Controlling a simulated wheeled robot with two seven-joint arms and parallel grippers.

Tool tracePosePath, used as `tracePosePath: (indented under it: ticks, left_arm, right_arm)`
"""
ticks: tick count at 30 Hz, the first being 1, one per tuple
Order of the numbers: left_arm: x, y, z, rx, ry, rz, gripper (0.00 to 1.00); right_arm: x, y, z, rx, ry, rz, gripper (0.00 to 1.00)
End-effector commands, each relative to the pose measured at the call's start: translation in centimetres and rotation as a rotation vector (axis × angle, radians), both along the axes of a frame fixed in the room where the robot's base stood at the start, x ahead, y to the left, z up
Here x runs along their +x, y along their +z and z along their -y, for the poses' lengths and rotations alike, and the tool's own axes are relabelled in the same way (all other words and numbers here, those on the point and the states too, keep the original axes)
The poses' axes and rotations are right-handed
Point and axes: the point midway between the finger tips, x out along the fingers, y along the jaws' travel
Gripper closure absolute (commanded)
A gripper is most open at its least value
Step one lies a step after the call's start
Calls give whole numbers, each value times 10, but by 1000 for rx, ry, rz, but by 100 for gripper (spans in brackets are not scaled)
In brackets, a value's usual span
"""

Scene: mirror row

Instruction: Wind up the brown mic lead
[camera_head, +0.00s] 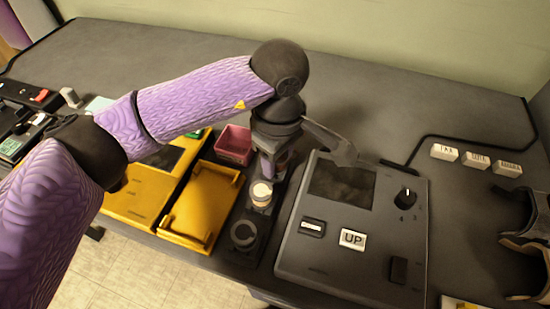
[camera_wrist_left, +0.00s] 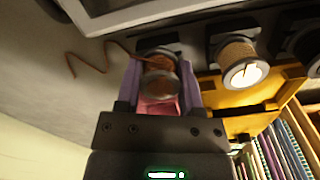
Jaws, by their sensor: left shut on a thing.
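In the left wrist view a small reel wound with brown lead (camera_wrist_left: 160,82) sits between the two purple fingers of my left gripper (camera_wrist_left: 160,95). A loose tail of the brown lead (camera_wrist_left: 90,66) zigzags away from the reel to the left over the grey table top. In the head view my left gripper (camera_head: 268,165) points down over the far end of a black rack (camera_head: 250,213). The wrist and fingers hide the brown reel there.
A second reel with tan lead (camera_wrist_left: 238,58) stands beside the held one; its pale top shows in the head view (camera_head: 261,191). A yellow tray (camera_head: 203,203) and pink box (camera_head: 234,144) are left.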

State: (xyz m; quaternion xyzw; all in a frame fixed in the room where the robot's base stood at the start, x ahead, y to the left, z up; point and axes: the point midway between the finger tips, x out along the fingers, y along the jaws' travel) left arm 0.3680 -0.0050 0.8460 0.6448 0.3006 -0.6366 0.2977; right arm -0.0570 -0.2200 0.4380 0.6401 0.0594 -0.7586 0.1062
Motion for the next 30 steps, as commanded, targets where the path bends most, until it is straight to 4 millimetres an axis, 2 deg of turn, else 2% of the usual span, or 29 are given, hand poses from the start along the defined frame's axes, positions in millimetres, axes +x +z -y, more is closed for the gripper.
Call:
tracePosePath:
  ticks: [1,5,27,30]
  left_arm:
    - [-2,-10,1,-1,-62,-12,100]
    - [-2,-9,2,0,-220,-14,100]
    - [-3,-6,4,-1,-1131,-19,100]
    - [-4,-4,4,-1,-1205,-19,100]
  right_arm:
    - [4,-10,-1,0,-3,3,41]
    - [10,-21,-7,12,-9,14,41]
    - [-13,-75,1,1,-2,-39,41]
    - [-14,-78,1,0,-3,-41,41]
